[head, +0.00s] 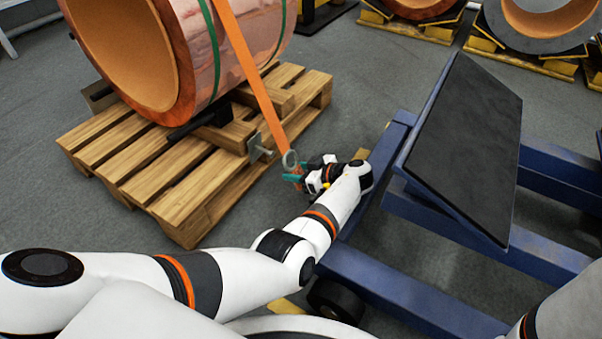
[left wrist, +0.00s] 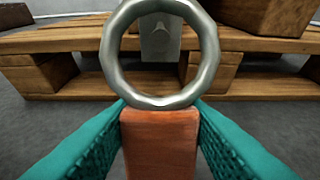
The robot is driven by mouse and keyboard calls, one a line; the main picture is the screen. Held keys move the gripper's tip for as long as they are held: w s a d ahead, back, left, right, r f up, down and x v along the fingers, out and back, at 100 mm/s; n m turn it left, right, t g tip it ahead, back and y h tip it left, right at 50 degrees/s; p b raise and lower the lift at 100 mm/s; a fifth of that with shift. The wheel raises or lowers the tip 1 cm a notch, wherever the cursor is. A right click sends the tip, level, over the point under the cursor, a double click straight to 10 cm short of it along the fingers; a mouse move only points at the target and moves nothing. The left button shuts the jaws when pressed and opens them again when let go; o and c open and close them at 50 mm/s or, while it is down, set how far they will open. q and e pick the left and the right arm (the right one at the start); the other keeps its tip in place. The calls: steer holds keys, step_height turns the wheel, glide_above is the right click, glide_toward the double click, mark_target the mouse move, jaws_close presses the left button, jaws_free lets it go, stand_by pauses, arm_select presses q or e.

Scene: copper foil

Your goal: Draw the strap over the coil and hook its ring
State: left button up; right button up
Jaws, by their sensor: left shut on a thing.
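The copper coil (head: 182,45) lies on a wooden pallet (head: 150,160), bound with green bands. An orange strap (head: 250,70) runs down over the coil's right side to a metal ring (head: 284,160). My left gripper (head: 294,176) is shut on the strap's orange end piece (left wrist: 160,140), just below the ring, beside the pallet's right side. The ring (left wrist: 160,103) stands upright above the teal fingertips in the left wrist view. Through it shows a grey metal bracket with a peg (left wrist: 160,35), fixed at the pallet's edge; it also shows in the head view (head: 257,148). The ring looks apart from the peg. My right gripper is out of view.
A blue frame (head: 400,300) with a tilted dark panel (head: 470,140) stands close to the right of my left arm. More coils (head: 540,20) rest on yellow-edged supports at the back. Grey floor lies open between the pallet and the frame.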

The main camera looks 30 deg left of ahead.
arm_select(q)
steer(key=shift+a+r+x, duration=0.1)
steer(key=shift+r+x, duration=0.15)
steer(key=shift+x, duration=1.05)
steer(key=shift+a+r+x, duration=0.15)
steer(key=shift+r+x, duration=0.15)
steer(key=shift+x, duration=1)
steer(key=shift+a+r+x, duration=0.1)
steer(key=shift+r+x, duration=0.15)
steer(key=shift+x, duration=1.05)
steer(key=o, duration=1.1)
steer(key=shift+o, duration=0.2)
